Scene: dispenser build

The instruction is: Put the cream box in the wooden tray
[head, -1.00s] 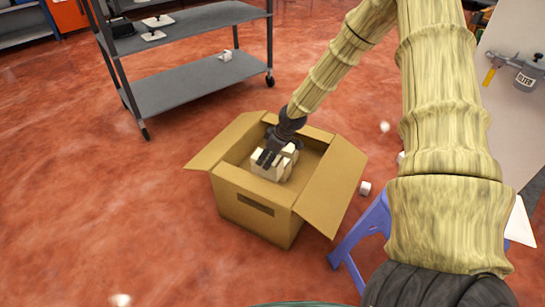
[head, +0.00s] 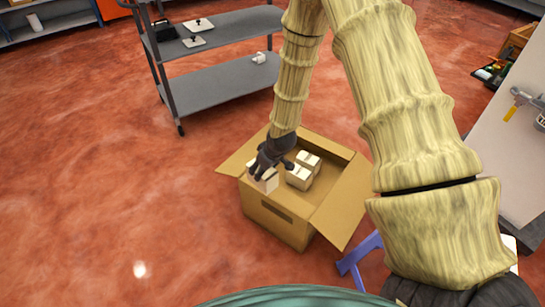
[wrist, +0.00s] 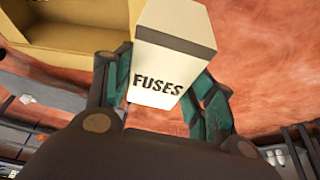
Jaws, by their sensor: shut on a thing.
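My gripper (head: 265,168) is shut on a cream box (head: 262,182), which shows at the left side of the open cardboard carton. In the wrist view the cream box (wrist: 172,55) sits between the green finger pads and bears the word FUSES. It looks raised and clear of the carton's contents. Two more cream boxes, a nearer one (head: 299,178) and a farther one (head: 309,161), lie inside the carton (head: 275,222). A brown wooden container (head: 518,40) is partly in view at the upper right; I cannot tell if it is the wooden tray.
A grey two-shelf cart (head: 220,82) stands beyond the carton, with small items on it. A pale table (head: 520,150) with a tool on it is at the right. A blue-purple stool (head: 360,255) is near the carton's right side. The red floor at left is open.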

